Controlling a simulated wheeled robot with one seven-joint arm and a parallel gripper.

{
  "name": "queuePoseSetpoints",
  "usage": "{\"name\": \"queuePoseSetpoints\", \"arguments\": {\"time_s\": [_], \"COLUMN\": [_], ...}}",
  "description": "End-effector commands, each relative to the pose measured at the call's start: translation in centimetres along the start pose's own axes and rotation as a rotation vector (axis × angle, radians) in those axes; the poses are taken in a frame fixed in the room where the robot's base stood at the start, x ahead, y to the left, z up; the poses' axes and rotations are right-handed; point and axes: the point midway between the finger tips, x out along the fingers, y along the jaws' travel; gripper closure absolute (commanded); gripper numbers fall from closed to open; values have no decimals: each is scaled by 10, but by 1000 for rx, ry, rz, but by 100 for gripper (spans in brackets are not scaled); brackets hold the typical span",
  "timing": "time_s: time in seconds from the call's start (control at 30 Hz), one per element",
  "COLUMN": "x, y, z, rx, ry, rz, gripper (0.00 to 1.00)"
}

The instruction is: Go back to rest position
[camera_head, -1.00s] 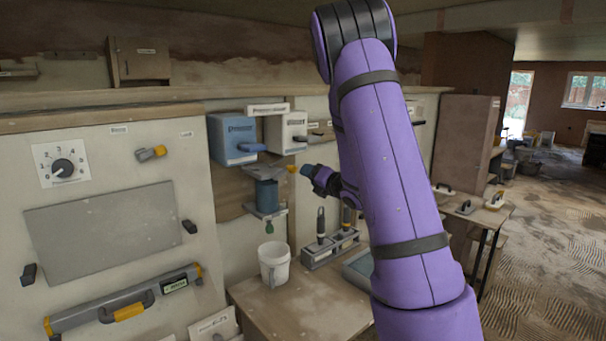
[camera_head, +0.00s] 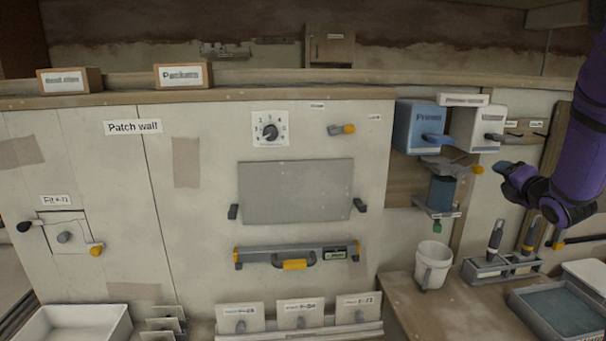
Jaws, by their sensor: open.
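My purple arm (camera_head: 583,150) comes in at the right edge of the head view. My gripper (camera_head: 503,168) is at its end, small and dark, pointing left in front of the dispenser wall. It is open and I see nothing held in it. It is to the right of the blue cup (camera_head: 441,192) under the dispensers and above the bench. Its fingertips are small and hard to make out.
A blue Primer box (camera_head: 415,125) and a white box (camera_head: 473,130) hang near my gripper. Below, the bench (camera_head: 420,312) holds a white mug (camera_head: 432,265), a tool rack (camera_head: 500,268) and a blue-grey tray (camera_head: 560,310). The patch wall (camera_head: 210,220) is at left.

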Motion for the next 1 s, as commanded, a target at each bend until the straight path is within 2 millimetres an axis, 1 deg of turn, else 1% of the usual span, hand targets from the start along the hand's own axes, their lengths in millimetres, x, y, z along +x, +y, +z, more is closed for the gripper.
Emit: {"name": "queuePoseSetpoints", "arguments": {"time_s": [0.03,0.17,0.23,0.37,0.47,0.57,0.77,0.97,1.0], "x": [-4,-18,-28,-51,-73,-99,-160,-233,-248], "y": [14,40,53,76,92,108,137,160,164], "z": [2,0,-2,-12,-23,-37,-71,-111,-119], "rx": [74,305,431,667,845,1019,1347,1626,1676], "ry": [-14,-49,-68,-101,-127,-153,-217,-305,-328], "rz": [-26,-125,-177,-275,-353,-433,-610,-812,-855], "gripper": [46,46,46,46,46,46,46,46,46]}}
